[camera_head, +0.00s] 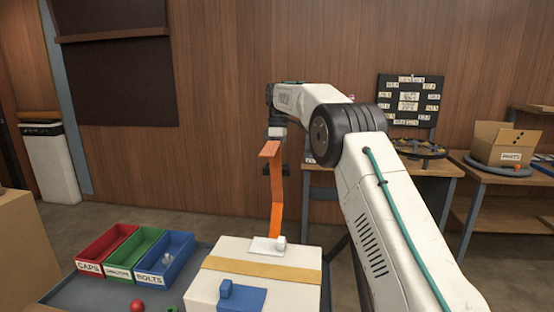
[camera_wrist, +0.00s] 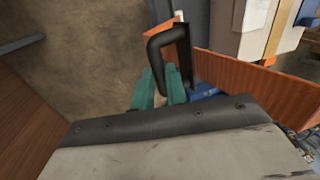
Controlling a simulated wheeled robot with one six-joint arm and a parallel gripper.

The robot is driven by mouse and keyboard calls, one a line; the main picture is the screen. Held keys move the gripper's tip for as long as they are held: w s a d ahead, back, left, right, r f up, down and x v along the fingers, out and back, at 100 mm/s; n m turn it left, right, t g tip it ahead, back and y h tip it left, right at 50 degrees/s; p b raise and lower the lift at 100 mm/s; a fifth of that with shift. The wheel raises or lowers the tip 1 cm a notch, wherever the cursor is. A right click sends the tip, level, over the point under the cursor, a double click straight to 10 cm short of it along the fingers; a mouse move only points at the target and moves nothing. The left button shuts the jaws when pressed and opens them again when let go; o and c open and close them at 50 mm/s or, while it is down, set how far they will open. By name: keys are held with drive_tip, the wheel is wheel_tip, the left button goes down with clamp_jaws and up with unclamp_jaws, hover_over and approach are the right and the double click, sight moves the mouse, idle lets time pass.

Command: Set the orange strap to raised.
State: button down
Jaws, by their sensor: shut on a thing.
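The orange strap (camera_head: 277,205) rises almost upright from a white plate (camera_head: 268,246) on a cream box (camera_head: 205,290). Its top end bends over to the left just below my wrist. In the head view the strap partly hides my gripper (camera_head: 283,162), and the exact contact is hard to see.
Red (camera_head: 100,247), green (camera_head: 135,252) and blue (camera_head: 168,258) bins stand left of the box, with a red ball (camera_head: 137,305) in front. A blue block (camera_head: 240,297) is on the box. A workbench (camera_head: 425,165) and a carton (camera_head: 502,145) stand at the right.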

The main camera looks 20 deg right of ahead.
drive_tip(key=shift+s+d+f, duration=0.1)
drive_tip(key=shift+d+f, duration=0.05)
drive_tip(key=shift+f, duration=0.1)
drive_tip(key=c, duration=1.4)
unclamp_jaws()
drive_tip(key=shift+r, duration=0.15)
drive_tip(key=shift+r, duration=0.15)
wheel_tip(320, 180, up, 7)
drive_tip(key=w, duration=0.1)
drive_tip(key=shift+w+d+r, duration=0.15)
drive_tip(key=shift+w+d, duration=0.1)
drive_tip(key=shift+c, duration=0.4)
